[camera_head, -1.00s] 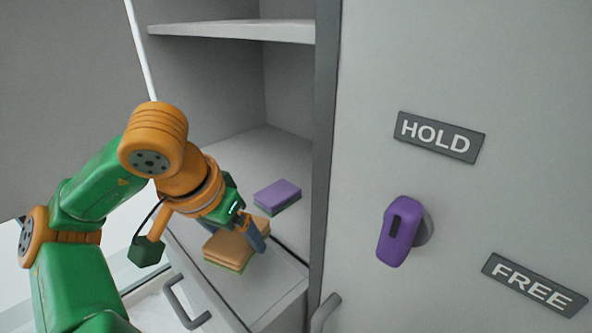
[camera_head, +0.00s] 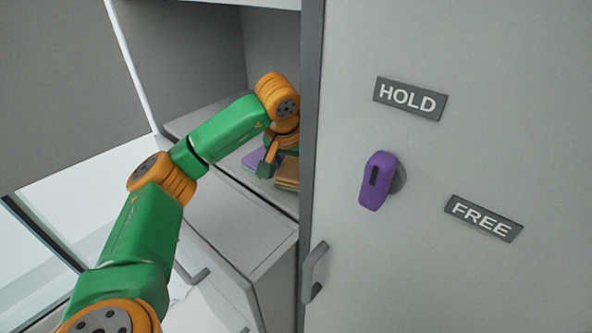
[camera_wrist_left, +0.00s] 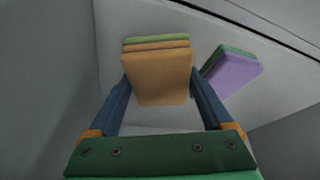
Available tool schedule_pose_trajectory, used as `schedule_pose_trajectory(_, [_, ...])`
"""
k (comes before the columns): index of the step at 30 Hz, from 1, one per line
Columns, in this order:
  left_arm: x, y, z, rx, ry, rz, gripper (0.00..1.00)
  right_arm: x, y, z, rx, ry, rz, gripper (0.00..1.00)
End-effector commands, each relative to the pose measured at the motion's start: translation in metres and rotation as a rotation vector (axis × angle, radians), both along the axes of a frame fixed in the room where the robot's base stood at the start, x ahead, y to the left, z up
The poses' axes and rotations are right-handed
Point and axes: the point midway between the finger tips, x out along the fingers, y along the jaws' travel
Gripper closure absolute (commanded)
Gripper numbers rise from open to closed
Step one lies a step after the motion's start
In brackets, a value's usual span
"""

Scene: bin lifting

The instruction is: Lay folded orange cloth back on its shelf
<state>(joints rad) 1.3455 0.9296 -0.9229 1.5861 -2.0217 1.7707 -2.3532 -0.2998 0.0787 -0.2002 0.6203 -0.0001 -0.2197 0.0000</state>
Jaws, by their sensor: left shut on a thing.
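The folded orange cloth (camera_head: 288,172), orange with a green layer, is inside the cabinet compartment, close to the door's edge. In the left wrist view the cloth (camera_wrist_left: 158,80) sits between the two blue fingers of my left gripper (camera_wrist_left: 161,82), which is shut on it. In the head view my wrist hides most of the fingers. The shelf floor (camera_head: 192,120) lies under the cloth; I cannot tell whether they touch. A folded purple cloth (camera_head: 252,160) with a green layer lies just left of the orange one, and shows in the left wrist view too (camera_wrist_left: 235,75). My right gripper is out of view.
A closed-looking grey door (camera_head: 440,60) with a purple knob (camera_head: 375,182) and HOLD and FREE labels stands right of the opening. Below the compartment is a drawer (camera_head: 225,225), its top clear. An upper shelf edge (camera_head: 260,3) is above my arm.

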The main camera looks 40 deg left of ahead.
Motion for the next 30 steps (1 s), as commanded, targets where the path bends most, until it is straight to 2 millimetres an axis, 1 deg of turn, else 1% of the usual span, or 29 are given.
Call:
schedule_pose_trajectory(2, [-0.001, 0.001, -0.014, 0.001, 0.005, 0.001, 0.61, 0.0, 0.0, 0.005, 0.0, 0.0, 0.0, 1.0])
schedule_pose_trajectory(3, [0.001, 0.0, -0.014, 0.0, 0.005, 0.001, 0.61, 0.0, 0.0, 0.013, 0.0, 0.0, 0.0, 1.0])
schedule_pose_trajectory(4, [0.002, 0.0, -0.016, -0.001, 0.004, 0.0, 0.61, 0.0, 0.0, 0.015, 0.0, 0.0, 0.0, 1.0])
schedule_pose_trajectory(6, [0.003, 0.0, -0.02, 0.0, 0.001, 0.0, 0.61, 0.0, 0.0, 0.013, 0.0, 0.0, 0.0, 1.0])
schedule_pose_trajectory(14, [0.003, 0.0, -0.025, 0.0, 0.0, 0.0, 0.61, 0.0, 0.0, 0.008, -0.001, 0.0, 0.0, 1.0])
schedule_pose_trajectory(15, [0.003, 0.0, -0.026, 0.0, 0.0, 0.0, 0.13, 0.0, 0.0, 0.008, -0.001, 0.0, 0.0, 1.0])
schedule_pose_trajectory(16, [0.003, 0.0, -0.025, 0.0, 0.0, 0.0, 0.05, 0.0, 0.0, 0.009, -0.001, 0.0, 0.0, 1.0])
schedule_pose_trajectory(17, [0.003, 0.0, -0.025, 0.0, 0.0, 0.0, 0.0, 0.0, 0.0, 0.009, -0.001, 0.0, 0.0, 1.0])
schedule_pose_trajectory(23, [0.003, 0.0, -0.024, 0.0, 0.0, 0.0, 0.0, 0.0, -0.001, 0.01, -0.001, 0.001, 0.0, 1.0])
schedule_pose_trajectory(25, [0.003, -0.001, -0.018, -0.001, -0.001, 0.0, 0.0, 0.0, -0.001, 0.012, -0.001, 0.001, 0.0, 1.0])
schedule_pose_trajectory(26, [0.002, -0.001, -0.015, -0.002, -0.004, -0.001, 0.0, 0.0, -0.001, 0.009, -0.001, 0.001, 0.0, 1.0])
schedule_pose_trajectory(30, [-0.01, -0.005, 0.014, -0.001, -0.007, 0.0, 0.0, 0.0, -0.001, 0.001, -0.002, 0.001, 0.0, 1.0])
